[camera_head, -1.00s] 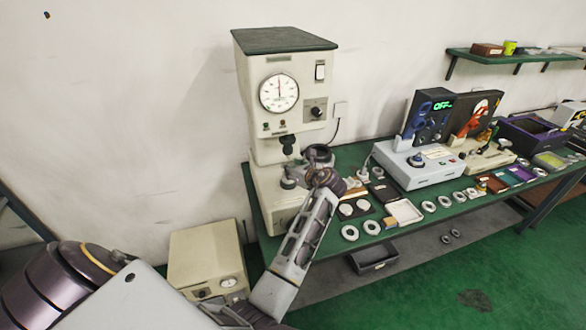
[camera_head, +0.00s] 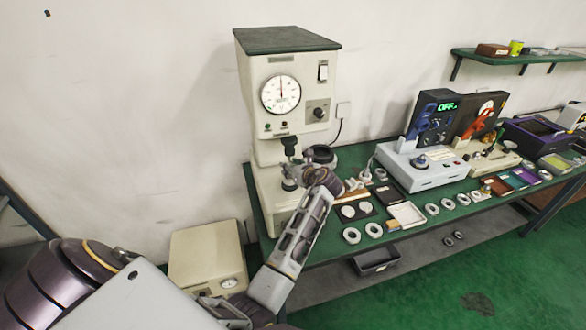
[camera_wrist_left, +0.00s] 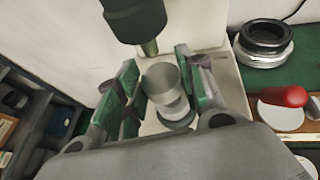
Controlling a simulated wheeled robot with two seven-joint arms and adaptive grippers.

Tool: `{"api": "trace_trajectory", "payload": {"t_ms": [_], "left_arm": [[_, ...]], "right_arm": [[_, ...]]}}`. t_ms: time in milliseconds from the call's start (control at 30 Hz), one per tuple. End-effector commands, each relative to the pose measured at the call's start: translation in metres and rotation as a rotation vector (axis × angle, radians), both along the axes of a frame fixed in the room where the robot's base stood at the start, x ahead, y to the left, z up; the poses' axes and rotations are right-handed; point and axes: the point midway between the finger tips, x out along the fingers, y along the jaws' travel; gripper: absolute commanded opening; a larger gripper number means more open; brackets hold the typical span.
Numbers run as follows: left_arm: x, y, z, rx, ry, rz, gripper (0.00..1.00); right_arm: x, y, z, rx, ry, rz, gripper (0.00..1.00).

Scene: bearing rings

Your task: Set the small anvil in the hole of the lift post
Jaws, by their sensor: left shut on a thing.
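The small anvil (camera_wrist_left: 160,78) is a plain grey cylinder. In the left wrist view it stands between the green-padded fingers of my left gripper (camera_wrist_left: 157,92), which is shut on it. The lift post (camera_wrist_left: 178,118) shows below the anvil as a grey round piece with a darker rim. The anvil hides part of it, and I cannot tell whether the anvil is in its hole. In the head view my left gripper (camera_head: 294,175) is at the front of the cream tester (camera_head: 284,105), below its dark spindle, small and partly hidden by my wrist. My right gripper is not in view.
The tester's dark spindle (camera_wrist_left: 137,20) hangs close above the anvil. A dark ring on a pale ring (camera_wrist_left: 265,40) sits to the right, near a red-handled tool (camera_wrist_left: 286,96). Several bearing rings and trays lie along the green bench (camera_head: 345,165) to the right.

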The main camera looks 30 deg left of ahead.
Motion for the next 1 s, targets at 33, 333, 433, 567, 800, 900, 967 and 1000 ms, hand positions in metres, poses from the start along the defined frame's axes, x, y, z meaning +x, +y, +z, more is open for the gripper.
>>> {"api": "trace_trajectory", "payload": {"t_ms": [33, 333, 433, 567, 800, 900, 967, 1000], "left_arm": [[0.0013, 0.0020, 0.0002, 0.002, -0.003, -0.001, 0.04], [0.0034, 0.0064, -0.0036, 0.000, -0.003, -0.001, 0.04], [0.0035, 0.0065, -0.0036, 0.000, -0.003, -0.001, 0.04], [0.0035, 0.0065, -0.0036, 0.000, -0.003, -0.001, 0.04], [0.0034, 0.0064, -0.0036, 0.000, -0.002, -0.001, 0.04], [0.0031, 0.0062, -0.0035, 0.001, -0.002, -0.001, 0.04], [0.0027, 0.0060, -0.0035, 0.001, -0.002, -0.001, 0.04], [0.0026, 0.0059, -0.0034, 0.001, -0.002, -0.001, 0.04]], "right_arm": [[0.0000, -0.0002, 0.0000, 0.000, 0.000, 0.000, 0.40], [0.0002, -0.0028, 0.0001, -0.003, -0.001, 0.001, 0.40], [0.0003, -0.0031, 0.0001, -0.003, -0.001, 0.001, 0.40], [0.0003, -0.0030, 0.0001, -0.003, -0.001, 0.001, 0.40], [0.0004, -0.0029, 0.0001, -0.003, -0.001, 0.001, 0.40], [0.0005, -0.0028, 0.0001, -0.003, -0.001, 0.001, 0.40], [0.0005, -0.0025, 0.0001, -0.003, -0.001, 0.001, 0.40], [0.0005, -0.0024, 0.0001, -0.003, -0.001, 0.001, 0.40]]}}
